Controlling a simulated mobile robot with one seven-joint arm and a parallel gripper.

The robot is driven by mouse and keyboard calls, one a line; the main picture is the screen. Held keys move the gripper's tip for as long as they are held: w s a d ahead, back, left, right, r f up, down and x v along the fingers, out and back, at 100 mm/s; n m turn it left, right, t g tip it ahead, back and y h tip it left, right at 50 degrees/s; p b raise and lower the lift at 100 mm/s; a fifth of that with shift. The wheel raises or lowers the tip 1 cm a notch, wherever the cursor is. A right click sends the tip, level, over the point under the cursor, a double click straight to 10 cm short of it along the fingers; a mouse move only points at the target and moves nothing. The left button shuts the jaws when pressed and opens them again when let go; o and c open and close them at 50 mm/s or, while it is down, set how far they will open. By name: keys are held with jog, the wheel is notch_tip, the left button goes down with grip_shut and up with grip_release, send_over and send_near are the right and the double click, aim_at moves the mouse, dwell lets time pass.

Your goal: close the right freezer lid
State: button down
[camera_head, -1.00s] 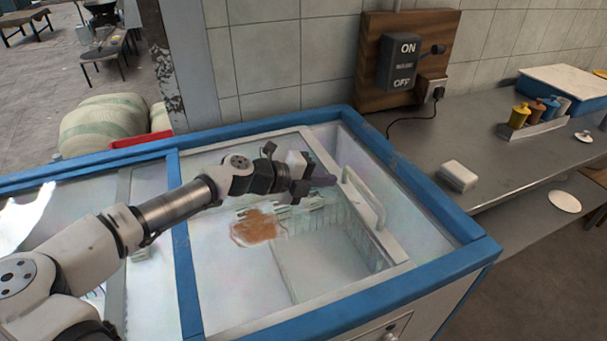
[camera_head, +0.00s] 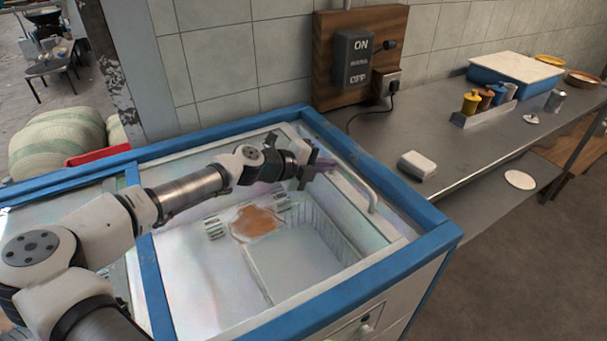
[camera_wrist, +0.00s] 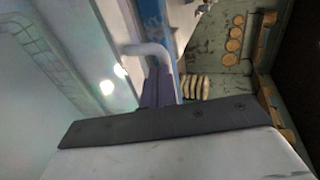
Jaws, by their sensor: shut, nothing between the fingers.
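The right freezer lid (camera_head: 190,262) is a glass panel in a pale frame, lying in the blue-rimmed freezer (camera_head: 285,318). Its pale handle (camera_head: 372,201) runs along the lid's right side, close to the freezer's right rim. Only a narrow strip shows between the lid's right frame and that rim. My gripper (camera_head: 318,168) is shut and empty at the far end of the handle. In the wrist view its purplish fingers (camera_wrist: 158,88) are beside the handle (camera_wrist: 148,50); I cannot tell if they touch it. My arm crosses above the lid and hides part of it.
A steel counter (camera_head: 440,140) adjoins the freezer on the right, with a white block (camera_head: 417,165) and a bottle rack (camera_head: 487,112) on it. A tiled wall with a switch board (camera_head: 325,60) stands behind. Open floor (camera_head: 510,270) lies at the lower right.

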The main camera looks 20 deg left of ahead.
jog(key=w+d, duration=0.4)
jog(key=shift+w+d+r, duration=0.1)
jog(key=shift+r, duration=0.05)
dwell(0.4)
